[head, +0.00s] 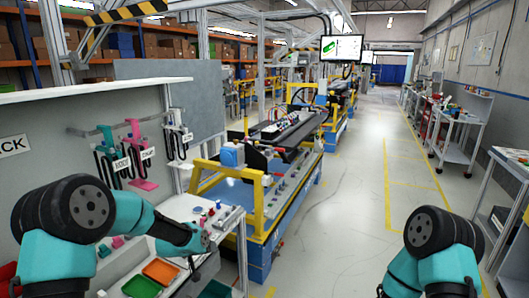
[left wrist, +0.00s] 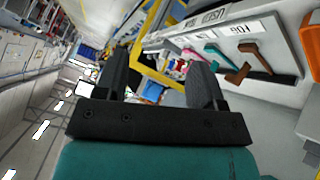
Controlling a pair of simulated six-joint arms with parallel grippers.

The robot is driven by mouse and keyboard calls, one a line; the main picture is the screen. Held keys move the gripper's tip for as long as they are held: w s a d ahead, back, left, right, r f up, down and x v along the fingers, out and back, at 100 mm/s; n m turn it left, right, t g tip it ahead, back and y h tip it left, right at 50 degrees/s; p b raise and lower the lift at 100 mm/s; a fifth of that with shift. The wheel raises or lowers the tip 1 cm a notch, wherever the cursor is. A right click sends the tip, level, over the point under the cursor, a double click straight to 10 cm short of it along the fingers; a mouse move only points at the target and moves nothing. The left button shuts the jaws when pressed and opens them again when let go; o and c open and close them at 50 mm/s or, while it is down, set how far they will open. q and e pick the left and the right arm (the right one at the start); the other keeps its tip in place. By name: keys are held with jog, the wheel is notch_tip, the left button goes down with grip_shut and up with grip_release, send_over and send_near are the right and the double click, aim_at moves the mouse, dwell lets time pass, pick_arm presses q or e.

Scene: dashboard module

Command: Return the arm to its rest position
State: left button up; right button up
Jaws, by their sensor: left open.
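My left arm reaches over the left workbench (head: 228,218) in the head view. Its gripper (head: 208,240) is small and dark there, close to the bench's small parts. In the left wrist view the left gripper (left wrist: 160,78) shows two black fingers spread apart with nothing between them. The wrist view is strongly tilted. My right arm shows only in part at the lower right of the head view, and its gripper cannot be made out. A long black dashboard module (head: 292,128) lies on the yellow-framed station beyond the bench.
A green tray (head: 141,287) and an orange tray (head: 160,271) sit on the bench below my left forearm. Teal and pink hooked tools (head: 137,150) hang on the grey panel at the left. A yellow frame (head: 258,205) stands right of the bench. The aisle floor (head: 355,200) is clear.

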pick_arm(q)
jog(key=s+d+f+g, duration=0.1)
jog(key=s+d+f, duration=0.3)
jog(key=s+f, duration=0.6)
jog(key=s+a+f+g, duration=0.1)
jog(key=s+f, duration=0.3)
jog(key=s, duration=0.4)
jog(key=s+a+f+n+g, duration=0.1)
jog(key=s+a+f+g, duration=0.1)
jog(key=s, duration=0.7)
jog(key=s+a+f+g, duration=0.1)
jog(key=s+f+g, duration=0.2)
jog(key=s+f, duration=0.4)
jog(key=shift+s+a+n, duration=0.25)
jog(key=shift+s+n, duration=0.05)
jog(key=shift+s, duration=0.75)
